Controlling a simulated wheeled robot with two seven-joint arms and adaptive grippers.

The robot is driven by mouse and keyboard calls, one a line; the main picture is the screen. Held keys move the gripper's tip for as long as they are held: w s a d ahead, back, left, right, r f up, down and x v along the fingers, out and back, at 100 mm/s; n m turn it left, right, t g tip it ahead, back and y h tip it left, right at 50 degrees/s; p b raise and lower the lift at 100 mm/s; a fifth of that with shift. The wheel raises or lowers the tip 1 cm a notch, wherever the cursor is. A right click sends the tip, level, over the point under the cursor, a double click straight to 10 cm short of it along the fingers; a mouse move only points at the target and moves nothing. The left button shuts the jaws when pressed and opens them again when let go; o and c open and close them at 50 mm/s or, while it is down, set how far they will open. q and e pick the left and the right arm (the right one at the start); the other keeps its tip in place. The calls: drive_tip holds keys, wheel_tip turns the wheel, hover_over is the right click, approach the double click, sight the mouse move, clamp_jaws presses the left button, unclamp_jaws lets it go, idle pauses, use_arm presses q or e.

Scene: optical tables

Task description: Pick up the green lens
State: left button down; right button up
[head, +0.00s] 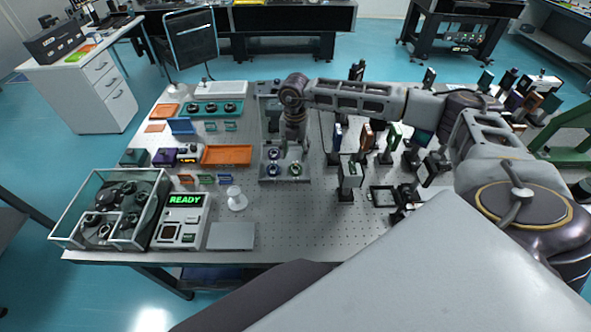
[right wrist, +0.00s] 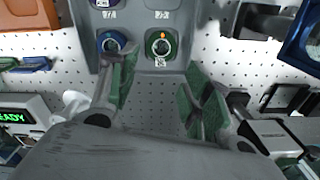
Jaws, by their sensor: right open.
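The green lens (right wrist: 160,46) is a round mount with a green ring, sitting in the front right place of a grey holder. It also shows in the head view (head: 295,169). My right gripper (right wrist: 152,82) is open and empty, with green pads on its fingers. Its fingers point toward the holder, and the green lens lies just beyond the gap between them. In the head view the right gripper (head: 291,146) hangs over the holder. It hides part of the holder's back. My left gripper is not in view.
A blue-ringed lens (right wrist: 112,43) sits left of the green lens in the same grey holder (head: 264,178), close to the left finger. An orange tray (head: 227,154) lies to the left. Upright optics mounts (head: 347,172) crowd the right. Bare perforated table (head: 290,215) lies in front.

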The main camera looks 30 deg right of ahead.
sight(295, 168)
drive_tip(key=shift+f, duration=1.8)
drive_tip(key=shift+w+d+f+p, duration=0.1)
drive_tip(key=shift+d+f+p, duration=0.05)
drive_tip(key=shift+f+p, duration=0.25)
drive_tip(key=shift+w+d+f+p, duration=0.1)
drive_tip(key=shift+f+p, duration=0.15)
drive_tip(key=shift+f, duration=0.85)
drive_tip(key=shift+w+d+f+p, duration=0.1)
drive_tip(key=shift+f+p, duration=0.1)
drive_tip(key=shift+f, duration=0.9)
drive_tip(key=c, duration=0.7)
